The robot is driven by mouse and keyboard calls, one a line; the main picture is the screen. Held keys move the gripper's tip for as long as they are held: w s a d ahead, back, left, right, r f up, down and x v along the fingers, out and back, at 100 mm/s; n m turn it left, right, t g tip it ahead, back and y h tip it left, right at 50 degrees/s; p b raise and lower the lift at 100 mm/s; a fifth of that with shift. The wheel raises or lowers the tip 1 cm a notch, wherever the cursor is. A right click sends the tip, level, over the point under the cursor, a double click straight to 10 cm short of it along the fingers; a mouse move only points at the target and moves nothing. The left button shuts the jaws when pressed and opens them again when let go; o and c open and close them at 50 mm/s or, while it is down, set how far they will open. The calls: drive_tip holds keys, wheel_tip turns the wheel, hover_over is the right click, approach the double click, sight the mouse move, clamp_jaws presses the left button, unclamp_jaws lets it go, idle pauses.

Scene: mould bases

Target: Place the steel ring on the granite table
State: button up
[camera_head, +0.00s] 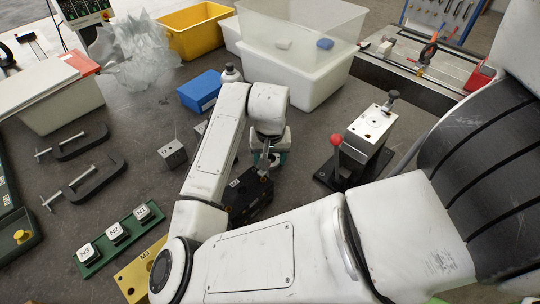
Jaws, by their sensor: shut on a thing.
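My gripper (264,160) points down in the middle of the view, below the white wrist, just behind a black block (246,198). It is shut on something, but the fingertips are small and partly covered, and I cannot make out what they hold. I cannot pick out the steel ring anywhere else. A grey slab with a dark front edge (405,84) is at the upper right; I cannot tell whether it is the granite table.
A machined block with a red-knobbed lever (370,138) stands right of my gripper. A blue box (199,91) and translucent bin (290,78) are behind. Black clamps (93,185) and a green tray of labelled blocks (118,236) lie left.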

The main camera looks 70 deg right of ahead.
drive_tip(key=o, duration=1.2)
drive_tip(key=r, duration=0.4)
drive_tip(key=a+r, duration=0.1)
drive_tip(key=r, duration=0.7)
drive_tip(key=shift+s+a, duration=0.3)
drive_tip(key=shift+a, duration=0.05)
